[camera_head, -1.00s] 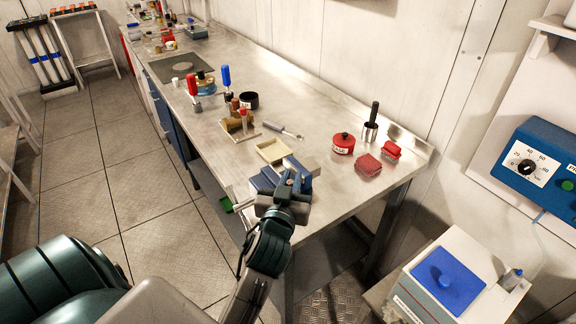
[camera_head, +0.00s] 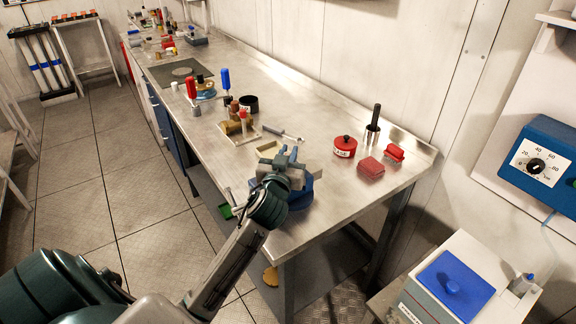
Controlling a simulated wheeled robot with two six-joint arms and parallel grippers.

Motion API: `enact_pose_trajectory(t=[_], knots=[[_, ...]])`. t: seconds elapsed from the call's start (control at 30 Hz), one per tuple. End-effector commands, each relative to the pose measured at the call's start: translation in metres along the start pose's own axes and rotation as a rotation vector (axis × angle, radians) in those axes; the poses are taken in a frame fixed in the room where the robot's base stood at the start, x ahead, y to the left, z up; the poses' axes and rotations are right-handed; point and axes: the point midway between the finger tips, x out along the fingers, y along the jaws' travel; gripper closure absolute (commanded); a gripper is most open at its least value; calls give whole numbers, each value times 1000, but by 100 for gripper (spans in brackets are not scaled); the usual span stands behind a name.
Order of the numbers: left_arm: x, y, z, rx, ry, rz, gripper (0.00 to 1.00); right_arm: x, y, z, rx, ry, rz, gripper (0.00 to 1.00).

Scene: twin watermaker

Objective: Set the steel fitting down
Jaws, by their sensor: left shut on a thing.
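My left gripper (camera_head: 287,156) is over the near end of the steel bench (camera_head: 338,204), at a grey and blue vise-like device (camera_head: 304,187). The arm covers much of this device. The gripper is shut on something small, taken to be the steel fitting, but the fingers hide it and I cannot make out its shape. I cannot tell whether it touches the device or the bench. My right gripper is not in view.
A cream tray (camera_head: 268,148) lies just behind the gripper, with a screwdriver (camera_head: 285,137) beyond it. A red tin (camera_head: 344,146), red boxes (camera_head: 370,167) and a dark-handled steel tool (camera_head: 373,127) stand to the right. Bare bench lies between.

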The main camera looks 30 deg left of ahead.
Motion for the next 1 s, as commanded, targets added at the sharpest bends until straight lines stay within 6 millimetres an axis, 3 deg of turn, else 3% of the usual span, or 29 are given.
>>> enact_pose_trajectory(t=[0.03,0.27,0.3,0.4,0.77,1.0], knots=[[-1,-1,24,2,-31,-5,100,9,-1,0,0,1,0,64],[-1,-1,21,1,-28,-4,100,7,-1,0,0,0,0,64],[-1,-1,22,1,-30,-4,79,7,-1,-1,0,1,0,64],[-1,-1,21,1,-29,-4,64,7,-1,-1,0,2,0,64],[-1,-1,27,2,-27,-4,64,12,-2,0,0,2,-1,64],[-41,-4,22,1,-24,-4,64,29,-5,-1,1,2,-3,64]])
